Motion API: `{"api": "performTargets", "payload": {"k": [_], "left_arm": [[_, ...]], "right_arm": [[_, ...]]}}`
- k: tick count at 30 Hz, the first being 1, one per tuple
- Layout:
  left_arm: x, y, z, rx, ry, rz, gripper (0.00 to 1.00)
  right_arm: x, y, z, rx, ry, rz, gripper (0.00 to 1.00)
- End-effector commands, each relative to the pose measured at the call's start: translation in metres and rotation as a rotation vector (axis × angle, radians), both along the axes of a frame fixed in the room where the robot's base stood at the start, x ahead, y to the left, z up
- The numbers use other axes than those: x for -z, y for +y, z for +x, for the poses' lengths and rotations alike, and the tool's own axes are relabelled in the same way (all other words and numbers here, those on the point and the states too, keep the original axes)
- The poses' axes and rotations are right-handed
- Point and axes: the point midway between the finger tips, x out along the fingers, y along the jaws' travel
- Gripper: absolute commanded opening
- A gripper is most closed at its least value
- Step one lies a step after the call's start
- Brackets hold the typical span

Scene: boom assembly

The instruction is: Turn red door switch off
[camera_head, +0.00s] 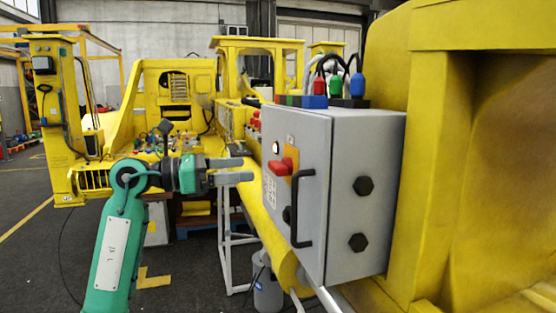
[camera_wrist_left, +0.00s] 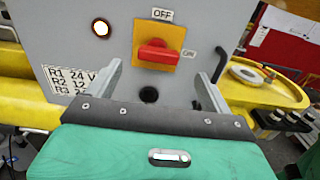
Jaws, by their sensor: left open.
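The red door switch (camera_head: 280,166) is on the front door of a grey cabinet (camera_head: 310,150), on an orange plate. In the left wrist view the red switch (camera_wrist_left: 158,52) lies about horizontal, with the OFF label (camera_wrist_left: 162,14) above it and the ON label (camera_wrist_left: 190,51) at its right. My left gripper (camera_head: 246,169) is just left of the door, pointing at the switch. In the left wrist view its two fingers (camera_wrist_left: 159,70) are apart, with the switch ahead between them; nothing is held. My right gripper is not in view.
A black door handle (camera_head: 304,208) stands out right of the switch. A lit round lamp (camera_wrist_left: 100,28) sits left of the switch plate, and a black round knob (camera_wrist_left: 148,94) below it. Cables with coloured plugs (camera_head: 335,86) top the cabinet. The yellow boom (camera_head: 460,150) fills the right side.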

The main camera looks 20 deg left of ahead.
Motion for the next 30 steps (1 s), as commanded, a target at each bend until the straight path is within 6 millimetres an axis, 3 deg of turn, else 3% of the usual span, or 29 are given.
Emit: {"api": "performTargets", "payload": {"k": [6,12,18,27,30], "left_arm": [[-0.004,-0.037,0.024,0.004,0.001,-0.003,0.84],[-0.002,-0.061,0.041,0.003,0.001,-0.003,0.84],[-0.001,-0.073,0.049,0.002,0.001,-0.002,0.84],[0.001,-0.075,0.05,0.001,0.002,-0.001,0.84],[0.0,-0.075,0.05,0.001,0.002,-0.001,0.66]], "right_arm": [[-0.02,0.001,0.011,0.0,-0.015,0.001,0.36],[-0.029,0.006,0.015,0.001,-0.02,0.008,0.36],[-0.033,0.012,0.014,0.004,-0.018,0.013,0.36],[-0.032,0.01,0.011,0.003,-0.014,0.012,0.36],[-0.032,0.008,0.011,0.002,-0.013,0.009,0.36]]}}
